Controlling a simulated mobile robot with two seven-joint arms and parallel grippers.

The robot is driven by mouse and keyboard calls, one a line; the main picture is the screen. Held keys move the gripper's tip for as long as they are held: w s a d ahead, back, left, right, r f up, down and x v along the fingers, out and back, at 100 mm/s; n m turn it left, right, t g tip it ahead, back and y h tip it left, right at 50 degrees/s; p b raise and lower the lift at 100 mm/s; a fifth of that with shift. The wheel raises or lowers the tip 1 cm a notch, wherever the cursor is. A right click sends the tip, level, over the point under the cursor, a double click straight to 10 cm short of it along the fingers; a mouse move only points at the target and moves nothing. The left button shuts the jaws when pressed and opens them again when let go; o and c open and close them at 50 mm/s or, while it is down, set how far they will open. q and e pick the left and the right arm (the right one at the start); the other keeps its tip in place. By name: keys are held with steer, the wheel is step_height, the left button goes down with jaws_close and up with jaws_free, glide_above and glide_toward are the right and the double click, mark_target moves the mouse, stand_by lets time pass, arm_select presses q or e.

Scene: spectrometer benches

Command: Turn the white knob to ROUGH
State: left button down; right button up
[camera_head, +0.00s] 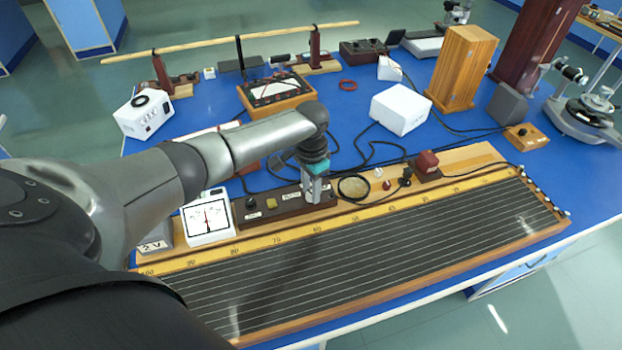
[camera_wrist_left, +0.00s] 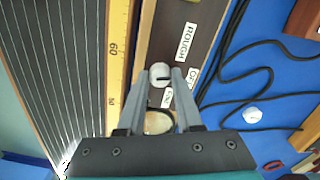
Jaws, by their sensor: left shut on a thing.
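The white knob (camera_wrist_left: 159,73) shows in the left wrist view, on a dark brown switch panel (camera_wrist_left: 188,16). My left gripper (camera_wrist_left: 161,76) has its two fingers around the knob, shut on it. A dark pointer mark on the knob lies roughly crosswise, toward the partly covered OFF label (camera_wrist_left: 193,77). The ROUGH label (camera_wrist_left: 187,40) is above and right of the knob; another, partly hidden label (camera_wrist_left: 167,98) is below it. In the head view my left gripper (camera_head: 314,196) points down at the right end of the panel and hides the knob. My right gripper is not in view.
A long wire board (camera_head: 380,262) with a scale lies in front of the panel. A white meter (camera_head: 208,218) stands to the left. Black cables (camera_wrist_left: 262,45) run behind the panel. A white box (camera_head: 401,110) stands farther back.

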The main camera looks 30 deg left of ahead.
arm_select(q)
steer(key=n+p, duration=0.1)
steer(key=n, duration=0.1)
steer(key=n+p, duration=0.1)
steer(key=p, duration=0.1)
steer(key=shift+d+r+n+p, duration=0.1)
steer(key=shift+r+n+p, duration=0.1)
steer(key=shift+n+p, duration=0.15)
steer(key=shift+f+n+p, duration=0.15)
steer(key=shift+n+p, duration=1.15)
steer(key=shift+n, duration=0.95)
steer(key=shift+w, duration=0.1)
steer(key=c, duration=0.6)
jaws_free()
steer(key=shift+r+p, duration=2)
steer(key=shift+r, duration=5.65)
